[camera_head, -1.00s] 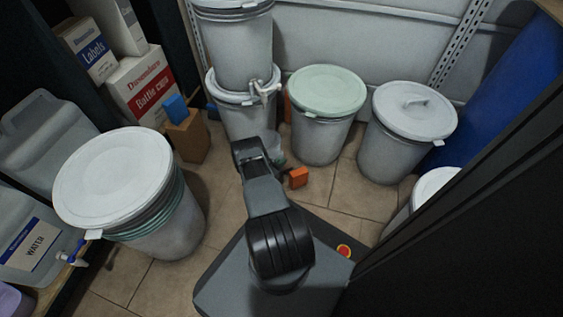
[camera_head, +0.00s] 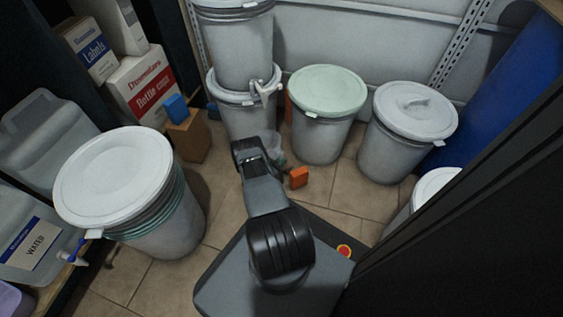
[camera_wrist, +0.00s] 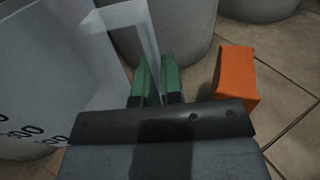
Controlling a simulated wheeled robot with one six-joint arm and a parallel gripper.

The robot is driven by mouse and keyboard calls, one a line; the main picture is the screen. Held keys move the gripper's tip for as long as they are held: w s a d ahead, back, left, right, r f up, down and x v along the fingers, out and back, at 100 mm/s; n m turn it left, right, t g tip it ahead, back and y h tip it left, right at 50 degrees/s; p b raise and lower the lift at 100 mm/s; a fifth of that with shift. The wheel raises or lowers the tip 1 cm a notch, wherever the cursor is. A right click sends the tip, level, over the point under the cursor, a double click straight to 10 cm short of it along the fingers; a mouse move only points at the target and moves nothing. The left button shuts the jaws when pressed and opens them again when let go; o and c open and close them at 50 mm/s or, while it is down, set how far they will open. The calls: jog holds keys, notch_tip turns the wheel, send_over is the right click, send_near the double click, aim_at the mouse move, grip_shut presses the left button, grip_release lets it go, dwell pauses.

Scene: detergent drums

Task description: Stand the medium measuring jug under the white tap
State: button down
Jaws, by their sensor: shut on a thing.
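The measuring jug (camera_head: 268,143) is clear with a handle. In the wrist view its wall (camera_wrist: 62,65), with dark scale marks, fills the left side. My gripper (camera_wrist: 158,72) is shut on the jug's handle, with a green finger on each side of it. In the head view my arm hides most of the gripper and part of the jug. In that view the jug appears just below the tap; the exact gap is unclear.
An orange block (camera_head: 299,177) lies on the floor right of the jug; it also shows in the wrist view (camera_wrist: 236,78). A green-lidded drum (camera_head: 322,135) stands right of the stack. Tiles between are clear.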

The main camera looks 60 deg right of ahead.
jog(key=shift+f, duration=0.5)
jog(key=c, duration=1.5)
grip_release()
jog(key=o, duration=0.6)
jog(key=shift+c, duration=0.2)
jog(key=w+a, duration=0.1)
jog(key=a, duration=0.7)
jog(key=shift+w+p, duration=0.3)
jog(key=shift+p, duration=0.15)
